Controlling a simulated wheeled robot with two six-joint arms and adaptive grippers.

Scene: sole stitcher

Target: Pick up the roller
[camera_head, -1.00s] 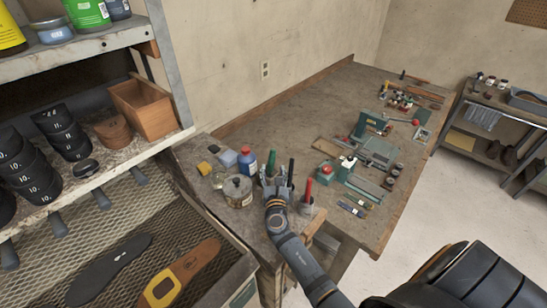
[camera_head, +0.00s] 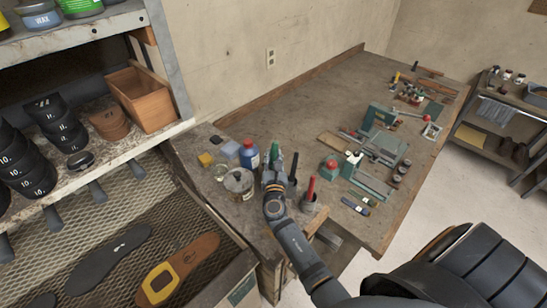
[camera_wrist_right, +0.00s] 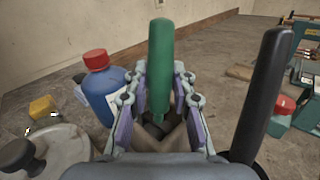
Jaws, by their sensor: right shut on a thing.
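A tool with a green handle (camera_wrist_right: 160,65) stands upright between the fingers of my right gripper (camera_wrist_right: 158,100); its lower end is hidden, so I cannot tell for sure that it is the roller. In the head view the green handle (camera_head: 274,150) rises above my right gripper (camera_head: 273,170), which is shut on it, at the near left corner of the bench. A black handle (camera_wrist_right: 262,95) stands upright just right of the gripper, apart from it; it also shows in the head view (camera_head: 293,167). My left gripper is not in view.
A blue bottle with a red cap (camera_head: 249,154) and a lidded metal jar (camera_head: 239,183) stand close left of the gripper. A red handle (camera_head: 311,188) rises from a holder on the right. Teal machines (camera_head: 380,150) occupy the bench's right side. The back middle of the bench (camera_head: 300,115) is clear.

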